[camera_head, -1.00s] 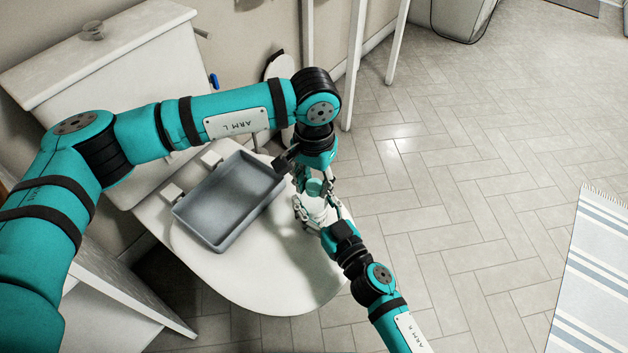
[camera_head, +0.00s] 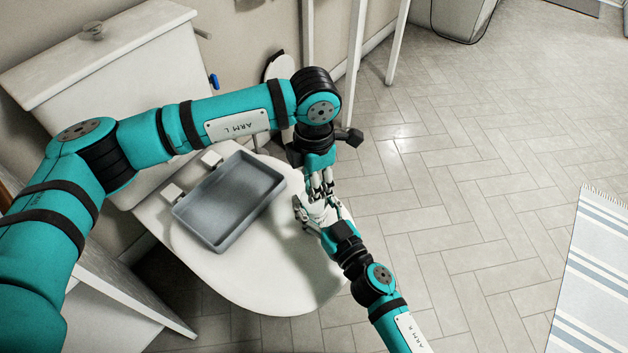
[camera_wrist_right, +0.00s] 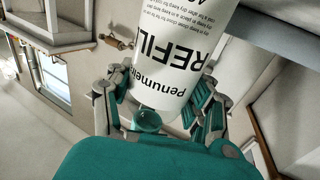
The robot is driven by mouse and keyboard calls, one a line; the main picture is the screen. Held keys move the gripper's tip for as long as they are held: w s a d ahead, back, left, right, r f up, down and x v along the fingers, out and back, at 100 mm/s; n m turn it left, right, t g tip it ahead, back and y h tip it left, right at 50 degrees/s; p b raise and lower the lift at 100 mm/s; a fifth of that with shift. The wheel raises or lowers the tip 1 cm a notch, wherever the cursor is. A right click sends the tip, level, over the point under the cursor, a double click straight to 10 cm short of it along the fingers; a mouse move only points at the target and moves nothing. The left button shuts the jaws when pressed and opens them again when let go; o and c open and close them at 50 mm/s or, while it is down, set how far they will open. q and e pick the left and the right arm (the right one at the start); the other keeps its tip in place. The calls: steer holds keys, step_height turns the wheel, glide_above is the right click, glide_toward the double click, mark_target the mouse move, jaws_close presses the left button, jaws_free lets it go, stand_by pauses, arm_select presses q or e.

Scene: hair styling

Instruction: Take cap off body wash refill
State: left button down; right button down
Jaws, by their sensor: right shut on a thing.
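The body wash refill (camera_wrist_right: 190,45) is a white container with black lettering that reads upside down in the right wrist view. In the head view its white body (camera_head: 318,212) is mostly hidden between the grippers, above the front of the white seat. My right gripper (camera_head: 318,216) is shut on the refill, with fingers on both sides. A small round teal piece (camera_wrist_right: 148,121) at the refill's lettered end looks like its cap. My left gripper (camera_head: 321,185) points down right over the refill's top, fingers close together. Whether they grip the cap is hidden.
A grey tray (camera_head: 232,200) lies on the white toilet lid (camera_head: 275,285) left of the grippers. The cistern (camera_head: 110,60) stands behind my left arm. Tiled floor (camera_head: 450,210) on the right is open, with a striped rug (camera_head: 600,270) at the edge.

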arm_select(q)
steer(key=n, duration=1.2)
steer(key=shift+n, duration=0.4)
steer(key=n, duration=1)
steer(key=shift+n, duration=0.4)
steer(key=shift+r, duration=0.25)
steer(key=shift+r, duration=0.9)
steer(key=shift+r, duration=0.1)
